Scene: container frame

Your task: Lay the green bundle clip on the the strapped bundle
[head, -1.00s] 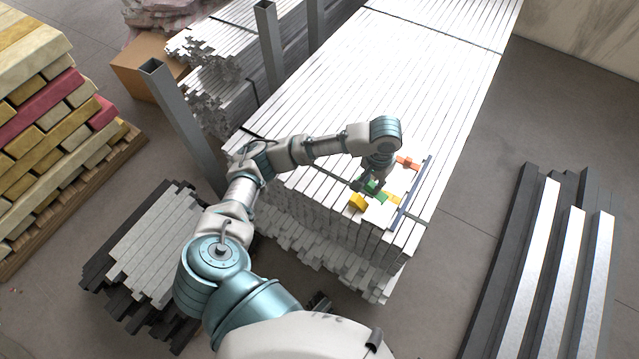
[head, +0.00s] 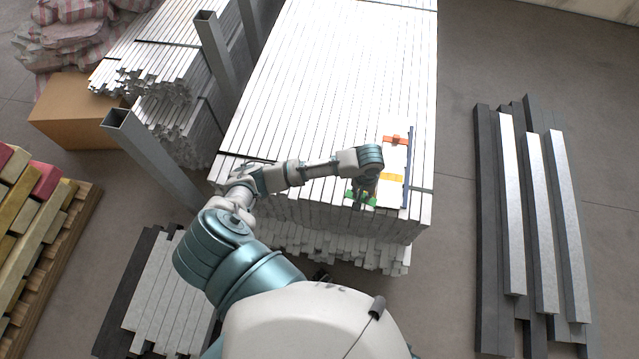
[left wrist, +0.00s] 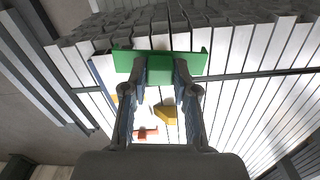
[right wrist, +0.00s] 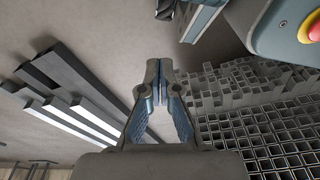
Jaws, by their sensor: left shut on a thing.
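My left gripper (head: 361,196) is shut on the green bundle clip (left wrist: 158,66), holding it by its middle; the clip's ends stick out on both sides of the fingers. The clip also shows in the head view (head: 372,203), at the near end of the bundle of white bars (head: 310,100). A dark strap (left wrist: 250,76) crosses this bundle and passes behind the clip in the left wrist view. I cannot tell the clip's height above the bars. My right gripper (right wrist: 160,82) is shut and empty, with its fingertips together.
An orange clip (head: 395,141), a yellow clip (head: 392,178) and a blue-grey strip (head: 408,165) lie on the bundle's right side. A yellow block (left wrist: 166,115) shows beyond the fingers. Grey posts (head: 150,155) stand left of the bundle. Dark and silver beams (head: 507,200) lie right.

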